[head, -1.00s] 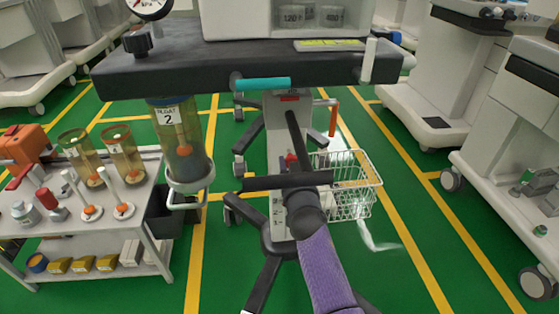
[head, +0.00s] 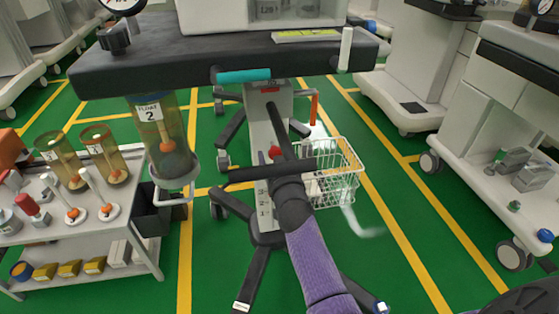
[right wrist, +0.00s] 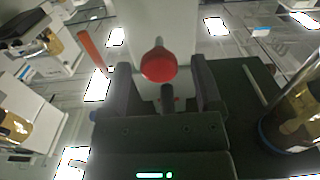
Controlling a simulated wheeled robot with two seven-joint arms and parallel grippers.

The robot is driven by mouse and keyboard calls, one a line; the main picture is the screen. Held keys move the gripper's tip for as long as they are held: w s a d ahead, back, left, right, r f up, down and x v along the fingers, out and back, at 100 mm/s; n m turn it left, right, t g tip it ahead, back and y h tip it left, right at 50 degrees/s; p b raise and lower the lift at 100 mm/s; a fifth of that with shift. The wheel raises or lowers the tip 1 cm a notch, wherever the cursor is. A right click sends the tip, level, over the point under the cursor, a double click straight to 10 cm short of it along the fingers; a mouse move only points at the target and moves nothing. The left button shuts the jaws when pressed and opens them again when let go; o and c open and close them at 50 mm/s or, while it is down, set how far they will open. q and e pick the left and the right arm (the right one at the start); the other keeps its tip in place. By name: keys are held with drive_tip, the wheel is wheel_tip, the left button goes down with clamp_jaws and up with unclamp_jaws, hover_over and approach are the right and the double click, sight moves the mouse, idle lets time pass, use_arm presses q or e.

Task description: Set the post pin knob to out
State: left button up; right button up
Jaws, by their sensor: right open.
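The post pin knob is a small red ball-like knob (head: 275,152) on the pale upright post (head: 264,110) under the dark shelf. In the right wrist view the red knob (right wrist: 158,66) shows large, with a short pale stem above it. My right gripper (head: 268,172), at the end of the purple arm, is in front of the post. In the right wrist view the fingers of my right gripper (right wrist: 162,84) are apart, one on each side of the knob. They do not appear to touch it. Whether the knob is in or out cannot be told. My left gripper is not in view.
A white wire basket (head: 335,175) hangs right of the post. A flowmeter cylinder (head: 160,130) hangs at the left under the dark shelf (head: 150,70). A teal handle (head: 243,75) sticks out above.

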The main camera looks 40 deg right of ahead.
drive_tip(key=v, duration=0.1)
drive_tip(key=p+v, duration=0.1)
drive_tip(key=v, duration=0.1)
drive_tip(key=p+v, duration=0.1)
drive_tip(key=shift+s+a+r, duration=0.1)
drive_tip(key=shift+s+r, duration=0.05)
drive_tip(key=shift+r, duration=0.15)
drive_tip(key=p, duration=0.2)
approach(276, 153)
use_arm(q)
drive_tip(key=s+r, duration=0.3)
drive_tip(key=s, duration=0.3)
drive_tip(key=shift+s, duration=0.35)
use_arm(e)
drive_tip(key=shift+s+f, duration=0.15)
drive_tip(key=shift+f, duration=0.15)
drive_tip(key=shift+s+a, duration=0.1)
